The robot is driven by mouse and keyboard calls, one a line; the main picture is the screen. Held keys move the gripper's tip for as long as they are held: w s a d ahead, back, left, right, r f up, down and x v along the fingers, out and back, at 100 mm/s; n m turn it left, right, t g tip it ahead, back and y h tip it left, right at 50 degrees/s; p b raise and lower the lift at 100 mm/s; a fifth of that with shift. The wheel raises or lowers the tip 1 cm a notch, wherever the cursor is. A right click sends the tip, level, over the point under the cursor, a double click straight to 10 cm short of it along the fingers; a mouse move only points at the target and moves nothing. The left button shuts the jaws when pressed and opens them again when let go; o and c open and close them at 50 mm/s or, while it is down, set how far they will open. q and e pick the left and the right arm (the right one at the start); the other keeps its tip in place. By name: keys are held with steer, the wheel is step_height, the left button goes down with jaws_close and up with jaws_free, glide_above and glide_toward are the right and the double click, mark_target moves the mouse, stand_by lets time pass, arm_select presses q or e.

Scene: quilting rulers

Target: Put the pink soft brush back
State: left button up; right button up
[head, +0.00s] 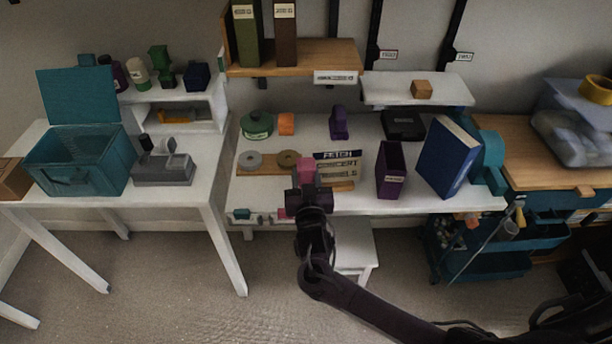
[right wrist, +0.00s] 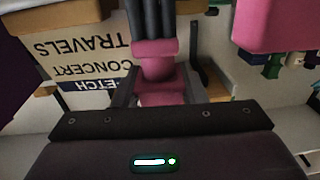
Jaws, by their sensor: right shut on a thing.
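My right gripper (head: 306,188) is over the front part of the middle white table, shut on the pink soft brush (head: 306,171). The brush's pink body also shows between the fingers in the right wrist view (right wrist: 160,82), with dark strands or rods beyond it at the top. Part of the brush is hidden by the gripper. A second pink thing (head: 285,212) is at the table's front edge, left of the gripper. A large pink block (right wrist: 275,25) fills the upper right of the right wrist view; I cannot tell whether it is the same thing. My left gripper is not in view.
A sign with lettering (head: 337,168) stands behind the gripper, with a purple box (head: 391,170) and blue book (head: 449,157) to the right. Tape rolls (head: 250,160) lie left. A teal bin (head: 80,165) is on the left table. A white stool (head: 355,245) stands below.

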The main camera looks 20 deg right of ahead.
steer(key=shift+f, duration=0.15)
steer(key=o, duration=1.1)
steer(key=shift+f+b, duration=0.1)
steer(key=shift+b, duration=0.25)
steer(key=v, duration=0.7)
steer(key=shift+s+r+b, duration=0.3)
steer(key=shift+s+b, duration=0.1)
